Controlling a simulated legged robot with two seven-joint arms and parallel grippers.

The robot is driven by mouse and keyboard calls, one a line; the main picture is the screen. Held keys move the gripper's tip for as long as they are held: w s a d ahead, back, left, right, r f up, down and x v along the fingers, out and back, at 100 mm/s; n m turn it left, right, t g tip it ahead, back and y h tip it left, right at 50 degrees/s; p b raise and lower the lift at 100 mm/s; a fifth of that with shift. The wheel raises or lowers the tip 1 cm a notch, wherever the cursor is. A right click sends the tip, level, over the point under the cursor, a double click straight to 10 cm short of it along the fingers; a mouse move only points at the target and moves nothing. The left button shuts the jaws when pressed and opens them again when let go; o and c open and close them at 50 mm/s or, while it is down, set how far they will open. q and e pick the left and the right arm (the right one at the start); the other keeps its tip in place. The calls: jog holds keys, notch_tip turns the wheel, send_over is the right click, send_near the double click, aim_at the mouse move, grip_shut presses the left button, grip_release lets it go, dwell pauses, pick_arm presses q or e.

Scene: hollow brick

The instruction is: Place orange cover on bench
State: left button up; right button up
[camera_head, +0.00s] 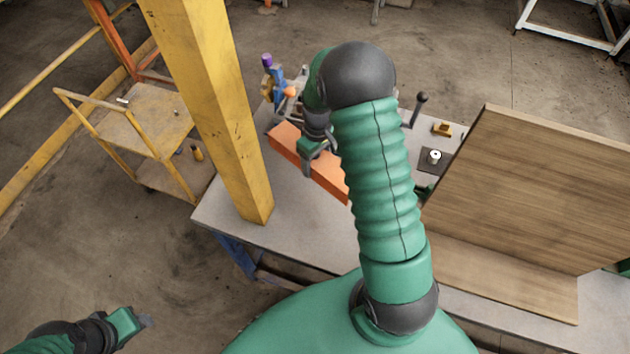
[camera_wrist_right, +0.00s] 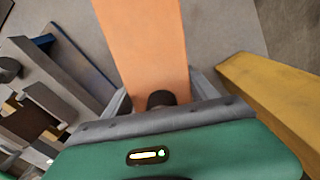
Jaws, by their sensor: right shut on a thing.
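The orange cover (camera_head: 328,180) is a long flat orange piece above or on the grey bench (camera_head: 285,235); I cannot tell whether it touches the top. My right gripper (camera_head: 309,160) is shut on it near its far left part, and my right arm hides its near end. In the right wrist view the orange cover (camera_wrist_right: 145,45) runs between the two fingers of the right gripper (camera_wrist_right: 160,95) and away from the palm. My left gripper (camera_head: 143,320) is at the lower left, away from the bench, and whether its fingers are open is unclear.
A yellow post (camera_head: 212,110) stands at the bench's left part, close to the cover; it also shows in the right wrist view (camera_wrist_right: 275,95). Small tools (camera_head: 272,80) stand behind the gripper. A wooden panel (camera_head: 540,180) fills the right. Bare bench top lies in front of the cover.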

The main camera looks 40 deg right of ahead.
jog(key=p, duration=0.1)
send_near(314, 189)
jog(key=shift+w+a+f, duration=0.1)
jog(key=shift+a+f, duration=0.2)
jog(key=shift+a, duration=0.1)
jog(key=shift+f, duration=0.35)
jog(key=f, duration=0.2)
jog(key=d+f+p, duration=0.1)
jog(key=f, duration=0.1)
jog(key=shift+f, duration=0.4)
pick_arm(q)
jog(key=shift+w+a+r, duration=0.1)
jog(key=shift+a+r, duration=0.05)
jog(key=shift+r, duration=0.4)
jog(key=shift+w+a+r, duration=0.1)
jog(key=shift+r, duration=0.45)
pick_arm(e)
jog(key=shift+a, duration=0.1)
jog(key=o, duration=1.3)
jog(key=shift+a, duration=0.1)
jog(key=shift+o, duration=1.2)
jog(key=shift+a, duration=0.1)
pick_arm(q)
jog(key=shift+a, duration=0.4)
pick_arm(e)
jog(key=shift+r, duration=0.1)
pick_arm(q)
jog(key=shift+d+f, duration=0.1)
pick_arm(e)
jog(key=shift+r, duration=0.1)
